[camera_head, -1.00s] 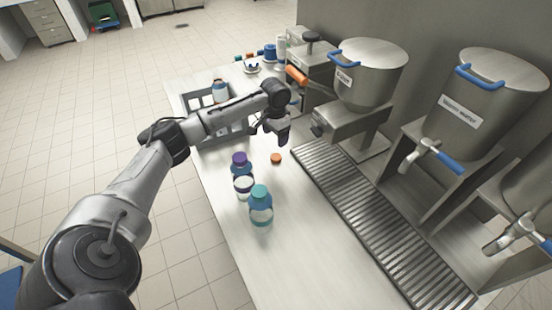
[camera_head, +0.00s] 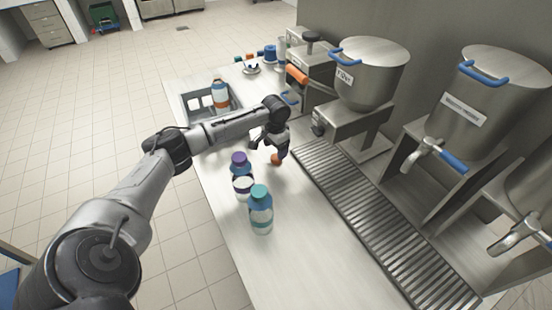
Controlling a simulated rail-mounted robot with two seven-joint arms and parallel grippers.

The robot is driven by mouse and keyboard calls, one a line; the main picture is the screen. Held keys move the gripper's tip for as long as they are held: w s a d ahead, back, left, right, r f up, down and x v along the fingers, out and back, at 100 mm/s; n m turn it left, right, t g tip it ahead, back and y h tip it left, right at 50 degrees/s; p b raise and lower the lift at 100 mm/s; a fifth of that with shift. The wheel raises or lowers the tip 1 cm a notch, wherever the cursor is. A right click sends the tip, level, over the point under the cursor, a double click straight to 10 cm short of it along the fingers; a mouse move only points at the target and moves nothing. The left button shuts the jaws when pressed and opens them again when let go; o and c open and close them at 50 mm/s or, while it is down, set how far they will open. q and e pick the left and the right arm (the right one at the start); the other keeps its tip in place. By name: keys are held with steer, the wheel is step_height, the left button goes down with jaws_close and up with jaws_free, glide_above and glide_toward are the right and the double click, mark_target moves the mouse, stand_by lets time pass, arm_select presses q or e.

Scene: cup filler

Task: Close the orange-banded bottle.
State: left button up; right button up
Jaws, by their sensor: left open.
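The orange-banded bottle (camera_head: 221,98) stands in a grey crate (camera_head: 195,91) at the back left of the counter; whether its top is bare is too small to tell. A small orange cap (camera_head: 277,160) lies on the counter right of the purple-capped bottle. My left gripper (camera_head: 279,155) points down right at the cap, open, its fingers close over or around it; I cannot tell whether they touch it. My left arm passes in front of the crate's near part. My right gripper is not in view.
A purple-capped bottle (camera_head: 240,172) and a teal-capped bottle (camera_head: 261,212) stand close to the gripper on the near side. A ridged drip tray (camera_head: 385,235) and steel dispensers (camera_head: 366,75) line the right. The counter's near part is clear.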

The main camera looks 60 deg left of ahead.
mark_target(276, 157)
arm_select(q)
step_height(276, 157, down, 5)
steer(key=shift+w+r+b, duration=0.1)
steer(key=shift+r+b, duration=0.1)
steer(key=shift+b, duration=0.4)
steer(key=shift+c, duration=0.5)
steer(key=c, duration=0.9)
